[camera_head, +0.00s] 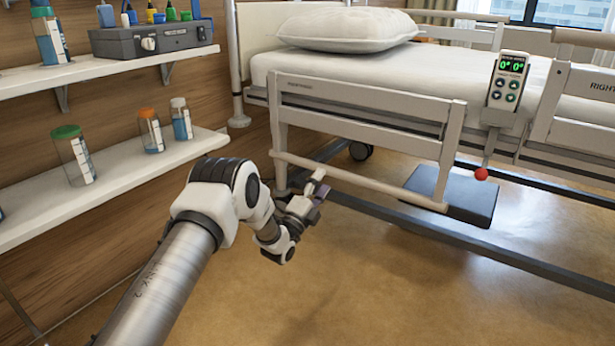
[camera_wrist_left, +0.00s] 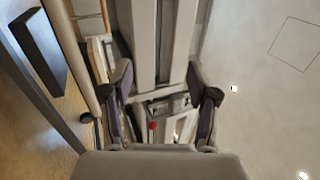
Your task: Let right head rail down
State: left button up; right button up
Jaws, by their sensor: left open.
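The right head rail (camera_head: 355,126) is a pale rectangular frame on the near side of the bed. Its top bar sits below the top of the mattress and its lower bar hangs low near the bed base. A red knob (camera_head: 481,174) shows on a stem beyond the rail's right end; a small red knob (camera_wrist_left: 152,126) also shows between my fingers in the left wrist view. My left gripper (camera_head: 318,186) is close to the rail's lower bar; touching cannot be told. Its fingers (camera_wrist_left: 163,84) are apart and nothing is held. My right gripper is out of view.
Another right rail (camera_head: 580,95) stands higher towards the foot. A control panel (camera_head: 507,82) with green digits hangs between the rails. Wall shelves (camera_head: 110,187) with bottles are on the left. The floor (camera_head: 400,300) in front of the bed is clear.

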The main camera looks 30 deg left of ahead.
pick_arm(q)
jog(key=s+r, duration=0.1)
jog(key=s+r+p, duration=0.1)
jog(key=r, duration=0.1)
jog(key=shift+s+r, duration=0.1)
jog(key=shift+r, duration=0.1)
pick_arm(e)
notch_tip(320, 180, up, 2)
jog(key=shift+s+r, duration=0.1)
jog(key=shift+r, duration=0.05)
